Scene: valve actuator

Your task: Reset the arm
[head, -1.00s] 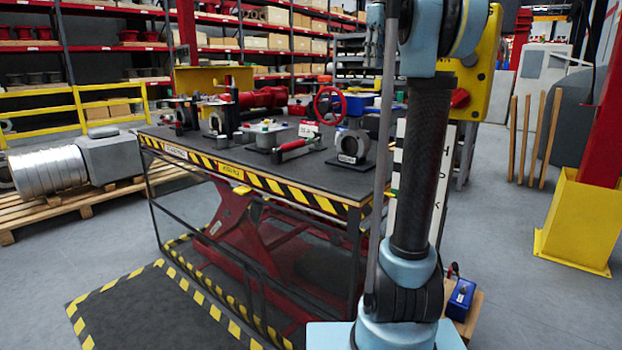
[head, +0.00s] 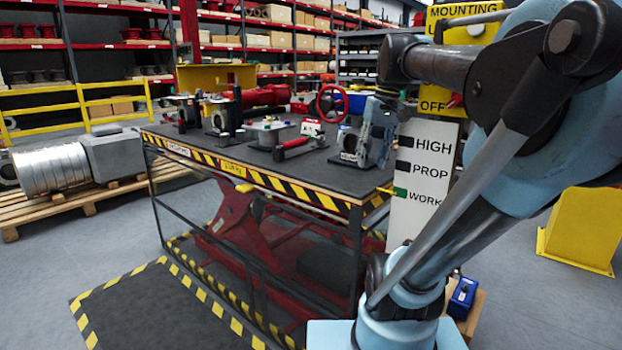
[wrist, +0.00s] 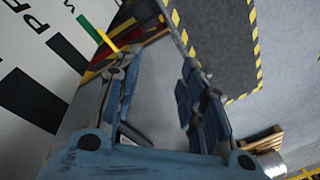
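My arm (head: 470,235) leans right and folds back over at the top of the head view. My gripper (head: 376,138) hangs at the right end of the lift table (head: 330,178), in front of the valve parts there. In the wrist view my gripper (wrist: 155,85) has its two blue fingers spread apart, with nothing between them. The HIGH/PROP/WORK board (head: 425,185) stands just right of the gripper, and its lettering also shows at the left in the wrist view (wrist: 40,60).
The table bears a red handwheel (head: 331,103), a red-handled tool (head: 292,148) and several valve parts. A yellow mounting panel (head: 440,100) is behind my arm. A pallet with a metal cylinder (head: 52,170) lies left. The floor in front has a striped mat (head: 150,310).

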